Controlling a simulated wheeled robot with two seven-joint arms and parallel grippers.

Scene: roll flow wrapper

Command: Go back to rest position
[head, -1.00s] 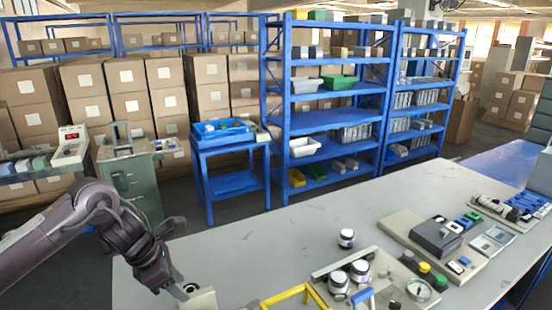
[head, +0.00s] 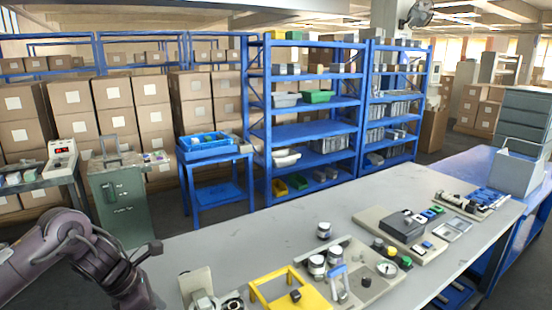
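My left arm comes in from the left, and its gripper (head: 148,260) is at the near left corner of the grey worktable (head: 240,236). Its fingers are mostly hidden by the wrist and the angle, so I cannot tell whether they are open. I see nothing held in it. My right gripper is not in view.
On the table stand a cream fixture (head: 196,288), a yellow frame (head: 272,292), a roller assembly (head: 317,266), a loose small cylinder (head: 324,231) and a dark grey device (head: 402,228). A green cabinet (head: 122,205) and blue shelves (head: 313,130) stand behind. The table's middle left is clear.

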